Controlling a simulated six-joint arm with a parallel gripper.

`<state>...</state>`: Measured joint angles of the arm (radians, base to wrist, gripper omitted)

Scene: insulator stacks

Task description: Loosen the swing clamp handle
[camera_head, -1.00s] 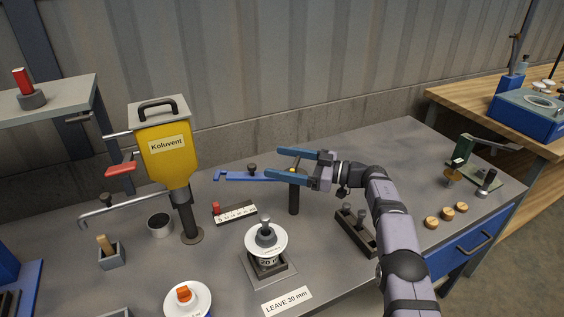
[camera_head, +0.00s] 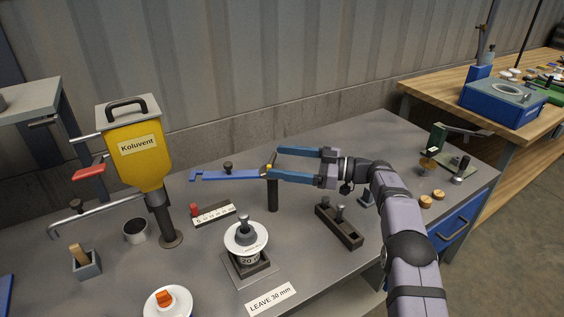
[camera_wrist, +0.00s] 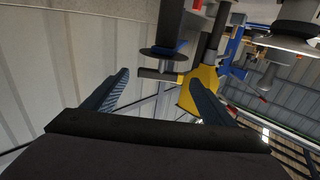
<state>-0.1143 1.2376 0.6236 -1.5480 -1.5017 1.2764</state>
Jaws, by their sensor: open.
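The swing clamp has a blue arm (camera_head: 230,175) reaching left from the top of a dark upright post (camera_head: 272,197). A small brownish handle (camera_head: 267,168) seems to sit at the post's top, partly hidden by a finger. My gripper (camera_head: 273,161) is open, pointing left, its fingertips at the post's top. In the wrist view, which looks upside down, a dark post, a disc and a short grey bar (camera_wrist: 158,75), probably the handle, show between the spread fingers (camera_wrist: 160,78). I see no clear contact; the exact gap cannot be told.
A yellow Koluvent hopper (camera_head: 140,150) stands left. An insulator stack (camera_head: 246,238) stands in front of the clamp post. A dark block with pegs (camera_head: 338,226) lies under my arm. A scale block (camera_head: 214,213) lies left of the post. The back middle of the bench is fairly clear.

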